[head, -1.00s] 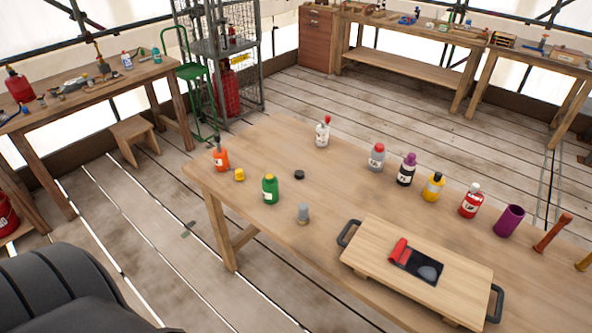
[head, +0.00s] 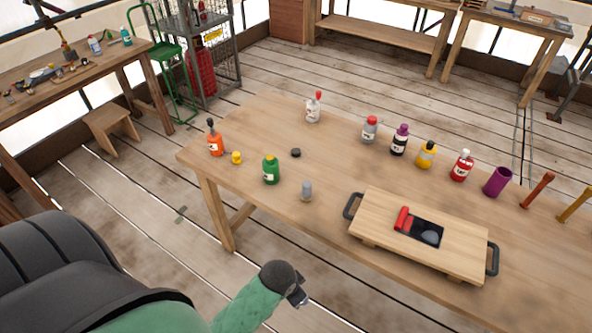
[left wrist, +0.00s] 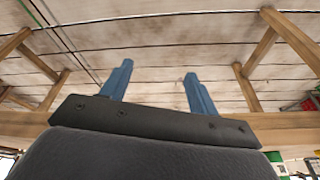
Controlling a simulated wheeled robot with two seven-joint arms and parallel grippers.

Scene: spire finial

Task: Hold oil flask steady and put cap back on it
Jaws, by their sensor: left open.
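Several small labelled bottles stand on the wooden table; the labels are too small for me to tell which is the oil flask. At the near left are an orange bottle with a dark tip (head: 215,145) and a green bottle (head: 270,171). A loose yellow cap (head: 237,158), a flat black cap (head: 295,153) and a small grey piece (head: 306,191) lie near them. My left gripper (head: 299,291) is below the table's near edge, apart from everything. In the left wrist view its blue fingers (left wrist: 158,88) are spread and empty. My right gripper is not in view.
Further bottles, including a white one with a red top (head: 314,108) and a red one (head: 462,167), line the far side beside a purple cup (head: 497,182). A handled wooden board (head: 385,215) takes up the near right.

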